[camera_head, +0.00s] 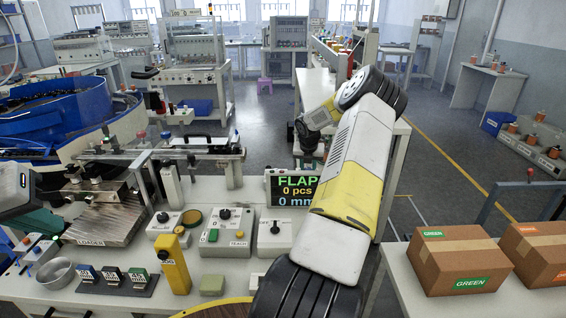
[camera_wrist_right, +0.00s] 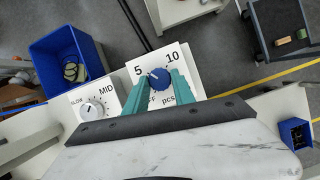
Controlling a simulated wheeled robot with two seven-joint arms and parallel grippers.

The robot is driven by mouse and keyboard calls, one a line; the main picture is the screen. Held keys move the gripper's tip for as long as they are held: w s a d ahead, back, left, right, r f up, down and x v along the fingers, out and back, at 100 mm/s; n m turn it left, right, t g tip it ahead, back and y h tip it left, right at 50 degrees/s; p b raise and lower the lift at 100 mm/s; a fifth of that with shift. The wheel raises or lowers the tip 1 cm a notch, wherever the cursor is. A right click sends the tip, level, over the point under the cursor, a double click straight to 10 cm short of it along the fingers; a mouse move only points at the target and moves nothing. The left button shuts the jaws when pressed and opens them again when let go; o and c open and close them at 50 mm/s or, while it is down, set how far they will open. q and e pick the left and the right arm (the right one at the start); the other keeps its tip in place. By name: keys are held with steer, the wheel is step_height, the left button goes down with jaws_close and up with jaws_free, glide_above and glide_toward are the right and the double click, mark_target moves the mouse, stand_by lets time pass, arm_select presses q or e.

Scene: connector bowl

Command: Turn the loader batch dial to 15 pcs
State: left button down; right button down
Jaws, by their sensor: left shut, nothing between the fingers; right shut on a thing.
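In the right wrist view, the blue batch dial (camera_wrist_right: 158,77) sits on a white panel (camera_wrist_right: 183,66) marked 5, 10 and pcs. The teal fingers of my right gripper (camera_wrist_right: 160,82) are closed on its two sides. A small pale mark on the dial appears to face the 5 side; its exact setting is hard to read. No 15 label is visible. In the head view my right arm reaches forward, and its gripper cannot be made out. My left gripper (camera_head: 52,222) is at the left edge, shut and empty, near the metal LOADER plate (camera_head: 103,222).
A white SLOW/MID dial (camera_wrist_right: 92,108) is beside the batch dial. A blue bin (camera_wrist_right: 66,66) lies beyond it. On the bench are a FLAP display (camera_head: 293,190), a yellow post (camera_head: 172,264) and control boxes (camera_head: 228,233). Cartons (camera_head: 460,262) stand at right.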

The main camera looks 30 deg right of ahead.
steer(key=m, duration=0.2)
steer(key=m+g+h, duration=0.1)
steer(key=m, duration=0.1)
steer(key=shift+w+a, duration=0.2)
steer(key=m+g, duration=0.1)
steer(key=m, duration=0.1)
steer(key=m+g, duration=0.1)
steer(key=m, duration=0.2)
steer(key=shift+w+h, duration=0.15)
steer(key=shift+h, duration=0.25)
steer(key=m+g, duration=0.1)
steer(key=m, duration=0.1)
steer(key=m+g, duration=0.1)
steer(key=m, duration=0.2)
steer(key=shift+w, duration=0.2)
steer(key=shift+w+f+m+g+y, duration=0.1)
steer(key=shift+m+g+y, duration=0.25)
steer(key=shift+m, duration=0.75)
steer(key=shift+m+g+y, duration=0.25)
steer(key=shift+m+g, duration=0.1)
steer(key=shift+m, duration=0.75)
steer(key=c, duration=1.1)
jaws_free()
steer(key=shift+o, duration=0.2)
steer(key=shift+d, duration=0.1)
